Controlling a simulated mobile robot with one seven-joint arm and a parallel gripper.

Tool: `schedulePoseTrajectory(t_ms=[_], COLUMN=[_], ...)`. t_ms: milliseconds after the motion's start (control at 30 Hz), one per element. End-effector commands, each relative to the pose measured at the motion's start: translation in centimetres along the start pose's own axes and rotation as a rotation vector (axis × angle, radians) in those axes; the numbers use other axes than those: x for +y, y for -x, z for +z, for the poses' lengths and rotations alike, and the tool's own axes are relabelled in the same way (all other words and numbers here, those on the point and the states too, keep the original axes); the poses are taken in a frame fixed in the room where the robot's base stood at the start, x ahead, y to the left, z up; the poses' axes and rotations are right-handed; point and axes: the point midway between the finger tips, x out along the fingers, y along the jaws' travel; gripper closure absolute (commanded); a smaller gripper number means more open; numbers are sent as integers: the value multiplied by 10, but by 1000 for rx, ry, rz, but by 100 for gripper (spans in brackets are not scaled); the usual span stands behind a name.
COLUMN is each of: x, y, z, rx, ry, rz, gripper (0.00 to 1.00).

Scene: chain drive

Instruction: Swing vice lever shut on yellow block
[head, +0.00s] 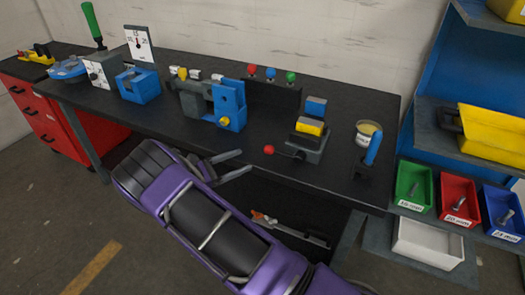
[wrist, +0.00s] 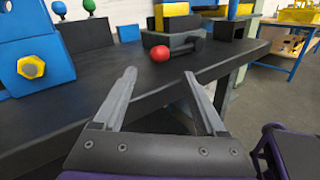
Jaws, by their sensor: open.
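The vice (head: 306,143) is a dark grey block near the front edge of the bench, and it also shows in the wrist view (wrist: 178,41). The yellow block (head: 310,126) sits in it, with a blue part (head: 316,106) behind. The lever's red ball knob (head: 269,149) sticks out to the left of the vice on a dark rod. In the wrist view the red knob (wrist: 160,53) lies ahead of the space between my fingertips. My gripper (head: 245,161) is open and empty, left of the knob and apart from it; both fingers show in the wrist view (wrist: 160,74).
A blue and grey fixture with a yellow bolt (head: 224,121) stands left of the vice. A blue-handled tool in a holder (head: 373,148) stands to its right. Red, blue and green balls (head: 271,73) are behind. The bench (head: 345,117) has bare surface around the vice.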

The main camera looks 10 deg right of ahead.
Motion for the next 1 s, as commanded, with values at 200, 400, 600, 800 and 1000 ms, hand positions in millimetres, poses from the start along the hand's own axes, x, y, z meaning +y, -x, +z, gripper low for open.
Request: schedulePoseTrajectory(t_ms=[200,400,600,800,1000], x=[0,0,0,0,0], y=[-48,-78,-90,-90,-90], z=[2,1,1,0,0], rx=[-2,-1,-1,-1,0], ry=[1,1,1,1,1], rz=[-3,-2,0,0,0], gripper=[26,26,26,26,52])
